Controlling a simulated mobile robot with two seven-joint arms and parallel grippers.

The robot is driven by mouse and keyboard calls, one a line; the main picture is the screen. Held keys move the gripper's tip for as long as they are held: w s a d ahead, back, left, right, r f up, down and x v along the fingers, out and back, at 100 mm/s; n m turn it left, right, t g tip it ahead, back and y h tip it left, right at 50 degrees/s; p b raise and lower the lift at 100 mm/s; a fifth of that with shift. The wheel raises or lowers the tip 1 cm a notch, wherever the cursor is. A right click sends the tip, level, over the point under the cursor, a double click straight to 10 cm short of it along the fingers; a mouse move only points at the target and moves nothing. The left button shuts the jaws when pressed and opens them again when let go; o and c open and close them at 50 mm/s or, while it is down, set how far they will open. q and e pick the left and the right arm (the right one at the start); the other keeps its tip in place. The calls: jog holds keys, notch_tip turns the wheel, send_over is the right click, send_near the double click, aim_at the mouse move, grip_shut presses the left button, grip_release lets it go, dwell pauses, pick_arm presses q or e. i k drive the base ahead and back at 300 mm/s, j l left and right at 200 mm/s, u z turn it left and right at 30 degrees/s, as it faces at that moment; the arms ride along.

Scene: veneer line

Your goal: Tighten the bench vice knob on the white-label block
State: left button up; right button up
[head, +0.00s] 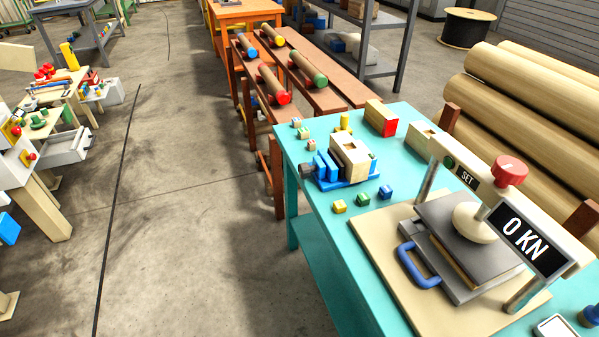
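The blue bench vice (345,183) stands on the turquoise table, near its left edge. A pale wooden block (357,166) sits at its jaws, with a small pale patch and dark marks on top; I cannot read a label. A dark round knob (308,158) shows at the vice's left end. Whether the jaws press on the block is too small to tell. Neither of my grippers is in view.
The turquoise table (296,183) also bears a press (522,236) reading 0 KN, a red-ended block (378,117), another pale block (424,137) and several small coloured cubes. Open floor (190,230) lies left of it. Brown racks (318,98) with rollers stand behind.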

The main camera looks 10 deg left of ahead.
aim_at(305, 170)
jog(key=i+j+z, duration=0.5)
jog(key=i+j, duration=0.2)
jog(key=i+j+z, duration=0.5)
jog(key=j, duration=0.4)
jog(key=j+z, duration=0.5)
jog(key=k+j, duration=0.2)
jog(key=k, duration=0.25)
